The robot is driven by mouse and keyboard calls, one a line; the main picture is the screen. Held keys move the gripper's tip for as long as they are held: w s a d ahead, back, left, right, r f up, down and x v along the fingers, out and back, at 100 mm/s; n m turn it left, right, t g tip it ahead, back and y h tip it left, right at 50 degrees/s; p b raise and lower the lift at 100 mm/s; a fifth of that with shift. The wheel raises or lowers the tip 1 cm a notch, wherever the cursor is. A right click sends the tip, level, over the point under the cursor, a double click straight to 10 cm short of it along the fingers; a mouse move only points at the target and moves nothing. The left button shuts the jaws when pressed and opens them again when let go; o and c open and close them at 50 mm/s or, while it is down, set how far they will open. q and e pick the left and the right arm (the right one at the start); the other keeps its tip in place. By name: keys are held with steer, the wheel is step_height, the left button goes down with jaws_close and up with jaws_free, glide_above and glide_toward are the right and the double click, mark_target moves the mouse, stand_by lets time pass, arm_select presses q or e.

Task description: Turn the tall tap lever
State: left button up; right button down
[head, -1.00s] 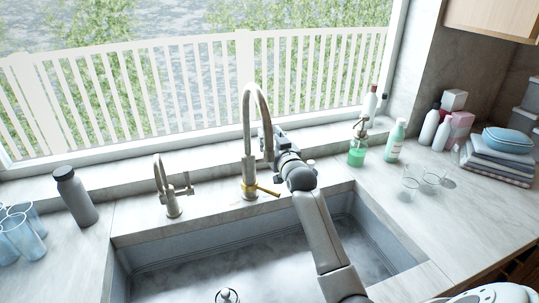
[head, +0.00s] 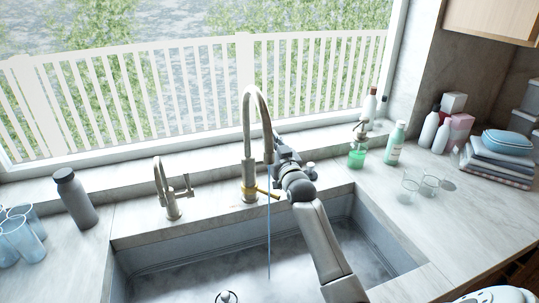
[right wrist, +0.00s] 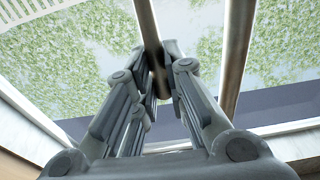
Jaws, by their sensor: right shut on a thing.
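The tall tap (head: 247,130) stands upright at the back of the sink, with a high curved spout. Its brass-coloured lever (head: 265,191) sticks out to the right near the base. A thin blue stream of water (head: 268,235) falls from the spout into the sink. My right gripper (head: 273,140) is at the right of the tap, partly behind the spout. In the right wrist view its fingers (right wrist: 158,92) close around a dark bar (right wrist: 152,35) of the tap. I cannot tell which part that bar is. My left gripper is not in view.
A shorter tap (head: 167,190) stands to the left, with a dark bottle (head: 75,198) and blue glasses (head: 20,240) beyond. Right of the sink are a green soap dispenser (head: 357,156), bottles, clear glasses (head: 411,186) and folded towels (head: 497,165). The sink (head: 180,275) lies in front.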

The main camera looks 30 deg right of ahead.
steer(key=shift+s+a+f+t+h, duration=0.2)
steer(key=shift+s+f+t, duration=0.25)
steer(key=shift+t, duration=0.3)
steer(key=shift+s+a+f+t+h, duration=0.1)
steer(key=shift+s+f+t+h, duration=0.1)
steer(key=shift+s+t, duration=0.45)
steer(key=shift+s+a+f+t+h, duration=0.15)
steer(key=shift+s+f+t, duration=0.25)
steer(key=shift+t, duration=0.4)
steer(key=c, duration=1.5)
jaws_free()
steer(key=shift+w+d+r, duration=0.1)
steer(key=shift+r, duration=0.05)
steer(key=shift+o, duration=0.6)
steer(key=shift+r, duration=0.1)
